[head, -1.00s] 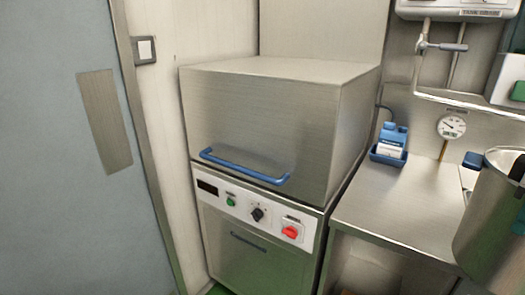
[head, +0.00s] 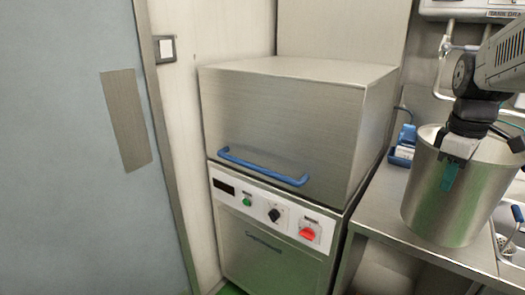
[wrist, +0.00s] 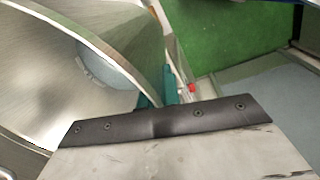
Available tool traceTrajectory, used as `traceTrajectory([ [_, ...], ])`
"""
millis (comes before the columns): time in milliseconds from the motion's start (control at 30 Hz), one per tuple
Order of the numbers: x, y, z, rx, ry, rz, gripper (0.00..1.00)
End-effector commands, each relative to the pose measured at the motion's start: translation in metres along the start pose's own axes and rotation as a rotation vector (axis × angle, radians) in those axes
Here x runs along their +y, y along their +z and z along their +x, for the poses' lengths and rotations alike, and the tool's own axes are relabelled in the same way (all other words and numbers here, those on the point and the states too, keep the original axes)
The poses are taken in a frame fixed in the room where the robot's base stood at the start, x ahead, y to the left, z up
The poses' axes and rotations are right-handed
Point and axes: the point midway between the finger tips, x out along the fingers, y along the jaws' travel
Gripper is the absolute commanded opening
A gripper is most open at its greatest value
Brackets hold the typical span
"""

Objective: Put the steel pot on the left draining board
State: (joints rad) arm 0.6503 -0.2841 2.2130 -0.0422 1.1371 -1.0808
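The steel pot (head: 425,200) is upright at the right of the head view, over the left draining board (head: 375,215), a bare steel surface beside the dishwasher. I cannot tell whether its base touches the board. My gripper (head: 452,165) is at the pot's near rim, with a teal fingertip against the outside of the wall; the other finger is hidden. It appears shut on the rim. In the wrist view the pot (wrist: 125,35) fills the left, its inside showing, with the teal fingertips (wrist: 157,98) at its rim.
A steel hood dishwasher (head: 280,120) with a blue handle stands left of the board. A blue bottle in a tray (head: 402,150) is at the board's back, partly behind the pot. The sink (head: 515,250) lies at the right. Bare board shows left of the pot.

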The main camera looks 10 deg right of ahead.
Motion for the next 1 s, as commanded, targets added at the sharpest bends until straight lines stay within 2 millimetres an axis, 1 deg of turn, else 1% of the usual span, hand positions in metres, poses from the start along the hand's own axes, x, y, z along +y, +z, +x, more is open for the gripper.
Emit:
traceTrajectory([
  [33,0.011,-0.007,0.0,0.002,0.007,-0.001,0.0],
  [200,0.038,-0.025,0.005,0.002,0.006,0.001,0.0],
  [400,0.063,-0.041,0.009,0.003,0.008,0.002,0.0],
  [567,0.072,-0.047,0.011,0.004,0.009,0.002,0.0],
  [733,0.073,-0.048,0.016,0.003,0.008,0.002,0.0],
  [1000,0.07,-0.048,0.043,0.003,0.007,0.002,0.0],
])
